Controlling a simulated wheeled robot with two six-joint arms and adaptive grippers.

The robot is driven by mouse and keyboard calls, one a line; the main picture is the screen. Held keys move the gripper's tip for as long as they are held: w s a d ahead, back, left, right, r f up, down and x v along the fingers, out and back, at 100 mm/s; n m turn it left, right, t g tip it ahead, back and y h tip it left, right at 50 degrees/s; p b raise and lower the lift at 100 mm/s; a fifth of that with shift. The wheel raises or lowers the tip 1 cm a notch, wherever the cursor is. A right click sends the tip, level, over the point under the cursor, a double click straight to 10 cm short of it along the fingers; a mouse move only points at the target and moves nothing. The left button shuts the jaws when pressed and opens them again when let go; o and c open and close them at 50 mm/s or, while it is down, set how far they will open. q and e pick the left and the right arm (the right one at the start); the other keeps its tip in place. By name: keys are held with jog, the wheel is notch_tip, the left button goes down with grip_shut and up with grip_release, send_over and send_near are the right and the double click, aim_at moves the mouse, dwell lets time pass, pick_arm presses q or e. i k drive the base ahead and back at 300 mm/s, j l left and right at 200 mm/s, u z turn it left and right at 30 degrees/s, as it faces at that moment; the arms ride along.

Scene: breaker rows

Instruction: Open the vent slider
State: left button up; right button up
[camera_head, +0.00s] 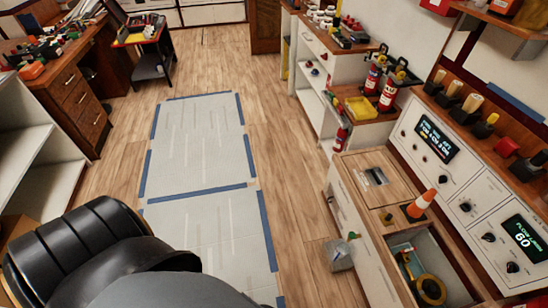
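I cannot make out a vent slider for certain in the head view. A white control panel (462,178) on the right carries dark knobs and two lit displays, the upper display (437,138) and the lower display (525,236), which reads 60. A small grey metallic piece (372,177) lies on the wooden counter in front of the panel; I cannot tell what it is. Neither of my grippers shows in this view.
An orange cone (420,204) stands on the counter beside an open compartment (403,243) with a yellow ring inside. Red extinguishers (389,92) stand farther back. A small bin (339,256) sits on the floor. The taped floor mat (198,135) is clear.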

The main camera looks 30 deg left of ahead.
aim_at(336, 207)
jog(key=u, duration=0.3)
jog(key=i+j+z, duration=0.2)
jog(key=i+j, duration=0.25)
jog(key=j, duration=0.2)
jog(key=i+j+z, duration=0.15)
jog(key=j, duration=0.2)
jog(key=i+j+z, duration=0.1)
jog(key=j, duration=0.25)
jog(key=i, duration=0.1)
